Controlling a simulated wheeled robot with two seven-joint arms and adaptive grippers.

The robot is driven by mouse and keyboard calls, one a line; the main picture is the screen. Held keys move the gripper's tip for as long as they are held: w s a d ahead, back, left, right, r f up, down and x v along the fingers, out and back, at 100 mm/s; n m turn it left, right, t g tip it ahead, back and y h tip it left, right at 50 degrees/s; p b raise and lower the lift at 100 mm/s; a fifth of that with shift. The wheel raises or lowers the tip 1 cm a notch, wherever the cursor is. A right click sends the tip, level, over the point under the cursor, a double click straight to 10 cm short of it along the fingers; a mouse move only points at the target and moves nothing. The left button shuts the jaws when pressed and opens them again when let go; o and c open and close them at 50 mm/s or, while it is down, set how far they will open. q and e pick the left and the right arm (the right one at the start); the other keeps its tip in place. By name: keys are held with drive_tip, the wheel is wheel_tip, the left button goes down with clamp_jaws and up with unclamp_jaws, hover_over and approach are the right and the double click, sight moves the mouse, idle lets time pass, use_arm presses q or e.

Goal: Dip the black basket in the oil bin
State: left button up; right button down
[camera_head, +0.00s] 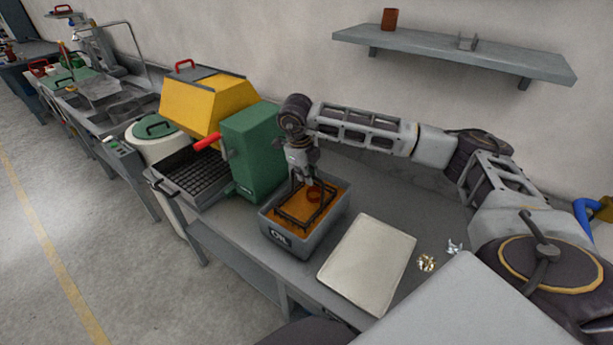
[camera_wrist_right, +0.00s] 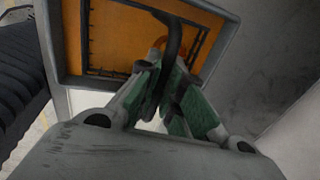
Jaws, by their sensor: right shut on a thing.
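The grey oil bin (camera_head: 292,238), marked "OIL" on its front, stands on the workbench with orange-brown oil (camera_head: 336,188) inside. The black basket (camera_head: 290,210) is inside the bin's rim at the oil; how deep it sits is hard to tell. A copper-coloured coil (camera_head: 314,194) shows in the basket. My right gripper (camera_head: 300,172) comes down from above and is shut on the basket's dark handle. In the right wrist view, the green-padded fingers (camera_wrist_right: 172,92) close around the handle (camera_wrist_right: 174,45), with the bin's rim (camera_wrist_right: 57,40) around the basket. My left gripper is not in view.
A green and yellow machine (camera_head: 252,150) stands just left of the bin, with a black grate (camera_head: 195,175) before it. A pale flat tray (camera_head: 368,262) lies right of the bin. Small brass (camera_head: 426,263) and silver pieces (camera_head: 454,247) lie beyond it. A shelf (camera_head: 450,50) hangs above.

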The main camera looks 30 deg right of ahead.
drive_tip(key=shift+w+d+p+v, duration=0.1)
drive_tip(key=shift+d+p+v, duration=0.3)
drive_tip(key=shift+v, duration=0.85)
drive_tip(key=shift+w+d+p+v, duration=0.1)
drive_tip(key=shift+p+v, duration=0.6)
drive_tip(key=shift+v, duration=0.55)
drive_tip(key=shift+w+d+p+v, duration=0.15)
drive_tip(key=shift+p+v, duration=0.4)
drive_tip(key=shift+v, duration=0.65)
drive_tip(key=shift+r, duration=0.25)
drive_tip(key=shift+d+p+v, duration=0.15)
drive_tip(key=shift+p+v, duration=0.15)
drive_tip(key=shift+v, duration=0.4)
drive_tip(key=shift+d+p+v, duration=0.1)
drive_tip(key=shift+p+v, duration=0.15)
drive_tip(key=shift+v, duration=0.45)
drive_tip(key=shift+d, duration=0.1)
